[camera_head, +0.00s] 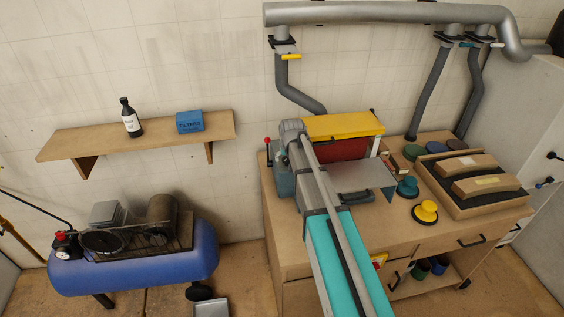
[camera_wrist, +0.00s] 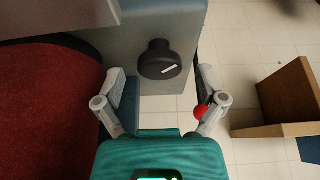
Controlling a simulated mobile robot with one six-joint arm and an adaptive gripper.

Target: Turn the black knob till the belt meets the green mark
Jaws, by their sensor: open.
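The black knob (camera_wrist: 158,58) has a white pointer line and sits on the grey side face of the sander. In the wrist view it lies between and just beyond my gripper's (camera_wrist: 161,86) spread fingers, with a gap on each side. My gripper is open and empty. The reddish-brown belt (camera_wrist: 42,105) fills the left of the wrist view. In the head view the belt (camera_head: 342,149) shows below the yellow cover (camera_head: 343,125). My arm hides the knob and gripper there. I cannot make out the green mark in either view.
A red ball (camera_wrist: 201,113) shows close by the right finger; a red-tipped lever (camera_head: 267,141) stands left of the sander. A wooden shelf (camera_head: 95,141) is on the wall.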

